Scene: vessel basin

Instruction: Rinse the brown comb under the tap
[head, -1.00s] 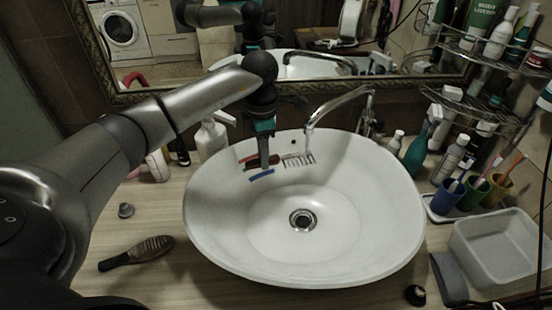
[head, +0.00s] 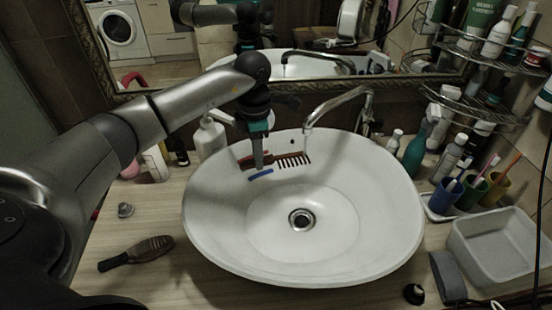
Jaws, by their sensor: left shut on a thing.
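The brown comb (head: 287,158) is inside the upper back of the white basin (head: 370,250), with its dark teeth to the right, close below the mouth of the tap. My left gripper (head: 258,163) points down over the basin's back wall and is shut on the comb's left part. The chrome tap (head: 340,101) arches in from the back right. Whether water is running from it is hard to tell. A blue strip (head: 261,175) shows just below my fingertips; what it is, I cannot tell. My right gripper does not show.
A brown hairbrush (head: 137,253) lies on the counter left of the basin. A white pump bottle (head: 209,138) stands behind the basin. Cups with toothbrushes (head: 446,193), bottles and a clear tub (head: 497,250) crowd the right side. The basin floor around the drain (head: 302,219) is clear.

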